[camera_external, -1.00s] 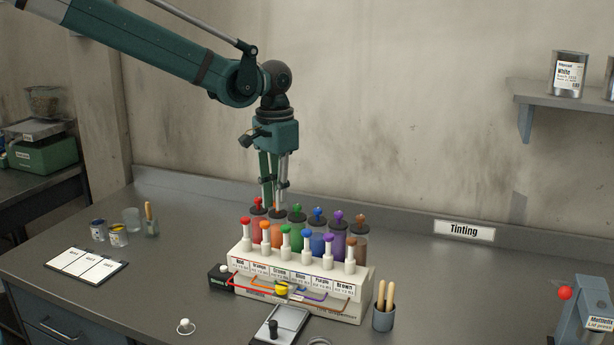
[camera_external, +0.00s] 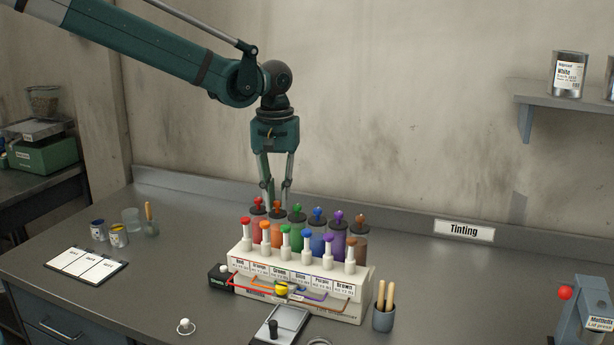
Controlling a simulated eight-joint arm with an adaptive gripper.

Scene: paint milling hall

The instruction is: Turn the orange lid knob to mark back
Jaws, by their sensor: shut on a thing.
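My gripper (camera_external: 278,206) points straight down behind the tinting dispenser (camera_external: 300,277). Its fingers are shut on the orange lid knob, on top of the orange canister (camera_external: 276,233), second from the left in the back row. The fingertips largely hide the knob. The canister's dark lid (camera_external: 278,217) shows just below them. The marks around the lid are too small to read, so I cannot tell which one the knob points at.
The red knob (camera_external: 257,202) stands close on the left and the green knob (camera_external: 297,209) close on the right. Pump heads, such as the orange one (camera_external: 264,226), stand in front. A wall (camera_external: 400,120) rises behind the bench.

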